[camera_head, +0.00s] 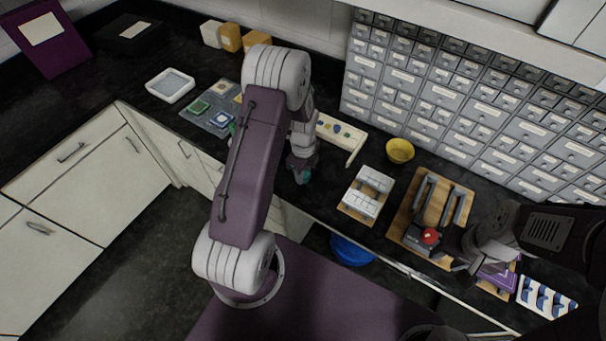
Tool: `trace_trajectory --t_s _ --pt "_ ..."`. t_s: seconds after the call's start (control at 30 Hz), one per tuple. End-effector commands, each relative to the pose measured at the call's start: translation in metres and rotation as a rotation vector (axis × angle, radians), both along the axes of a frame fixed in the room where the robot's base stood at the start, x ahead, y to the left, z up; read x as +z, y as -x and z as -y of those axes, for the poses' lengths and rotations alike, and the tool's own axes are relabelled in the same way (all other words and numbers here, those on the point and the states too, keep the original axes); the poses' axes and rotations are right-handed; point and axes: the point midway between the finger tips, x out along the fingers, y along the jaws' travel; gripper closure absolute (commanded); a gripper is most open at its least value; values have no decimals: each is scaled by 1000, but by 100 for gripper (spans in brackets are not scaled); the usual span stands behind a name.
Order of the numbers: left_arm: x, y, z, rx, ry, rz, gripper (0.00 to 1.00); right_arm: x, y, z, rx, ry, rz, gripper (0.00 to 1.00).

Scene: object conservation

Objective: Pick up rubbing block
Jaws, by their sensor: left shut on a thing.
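My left gripper (302,173) is above the counter's front edge, near the middle of the view. It is shut on a small teal thing (304,177), which I take to be the rubbing block; it is too small and too covered to be sure. My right gripper (463,263) is at the lower right, beside a dark device with a red knob (431,236). Its fingertips are hard to make out, so I cannot tell whether it is open.
A grey mat (211,121) with coloured squares, a white tray (170,85), a cream rack (340,134), a yellow bowl (399,151) and a wooden board (407,217) are on the black counter. Drawer cabinets (470,108) line the back. A blue bin (351,250) is below the edge.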

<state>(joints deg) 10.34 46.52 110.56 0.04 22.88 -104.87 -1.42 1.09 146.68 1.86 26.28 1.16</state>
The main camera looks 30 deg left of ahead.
Motion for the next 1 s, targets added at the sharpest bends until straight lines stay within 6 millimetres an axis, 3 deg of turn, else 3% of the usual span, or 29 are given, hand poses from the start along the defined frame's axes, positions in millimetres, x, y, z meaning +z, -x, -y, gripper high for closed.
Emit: trace_trajectory --t_s 0.27,0.7,1.0 --pt "36 -2 0 0 -2 6 100 -7 0 0 0 0 0 64" --pt "95 52 79 -6 0 4 100 -20 0 0 0 0 0 64" --pt "109 65 97 1 0 -1 100 -21 0 0 0 0 0 64"
